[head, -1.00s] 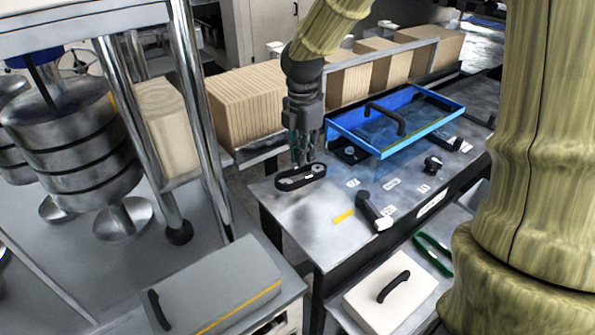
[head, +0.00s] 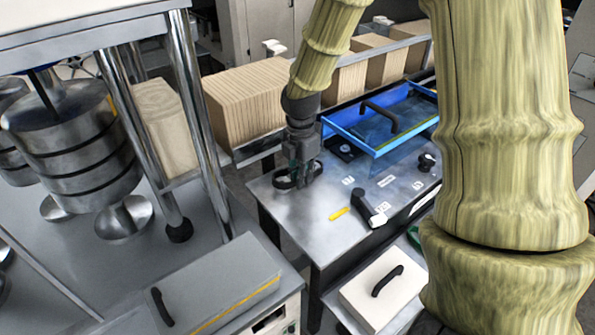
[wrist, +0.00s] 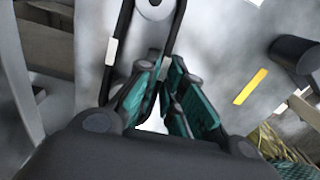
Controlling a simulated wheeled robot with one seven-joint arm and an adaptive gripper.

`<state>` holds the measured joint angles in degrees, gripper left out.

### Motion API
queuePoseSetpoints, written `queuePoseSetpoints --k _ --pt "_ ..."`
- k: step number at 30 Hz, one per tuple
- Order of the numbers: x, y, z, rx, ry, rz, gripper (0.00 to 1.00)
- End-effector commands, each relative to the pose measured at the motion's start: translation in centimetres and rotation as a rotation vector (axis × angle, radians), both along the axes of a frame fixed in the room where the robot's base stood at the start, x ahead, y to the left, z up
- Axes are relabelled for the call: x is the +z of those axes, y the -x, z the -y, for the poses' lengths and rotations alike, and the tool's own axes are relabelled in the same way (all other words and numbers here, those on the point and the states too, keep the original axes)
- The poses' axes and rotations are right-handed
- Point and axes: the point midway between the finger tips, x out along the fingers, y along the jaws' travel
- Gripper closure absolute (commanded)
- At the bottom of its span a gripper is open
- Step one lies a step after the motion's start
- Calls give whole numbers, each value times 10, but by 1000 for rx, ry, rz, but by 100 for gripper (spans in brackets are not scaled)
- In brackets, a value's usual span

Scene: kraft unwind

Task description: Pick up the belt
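The belt (head: 281,183) is a black loop lying at the left end of the metal tabletop. My gripper (head: 303,178) is down at its right part in the head view and hides some of it. In the wrist view the belt (wrist: 122,42) runs as two dark strands towards my gripper (wrist: 164,76). The fingers, with teal pads, are close together, with the right strand running in between their tips. The left strand passes outside the left finger. The contact itself is partly hidden by the fingers.
A blue-rimmed tray (head: 378,151) with a black handle stands behind on the metal table (head: 312,212). A black-handled tool (head: 368,208) and a yellow strip (head: 339,214) lie nearer the front. Steel posts (head: 190,110) and metal discs stand at the left.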

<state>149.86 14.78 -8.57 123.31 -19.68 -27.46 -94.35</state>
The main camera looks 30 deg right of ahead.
Motion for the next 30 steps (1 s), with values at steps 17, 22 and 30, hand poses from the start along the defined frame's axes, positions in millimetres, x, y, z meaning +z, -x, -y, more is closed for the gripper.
queuePoseSetpoints --k 17,22,30 --pt "-7 0 0 0 0 1 100" --pt "-7 0 0 0 0 1 100" --pt "1 0 0 0 0 3 100"
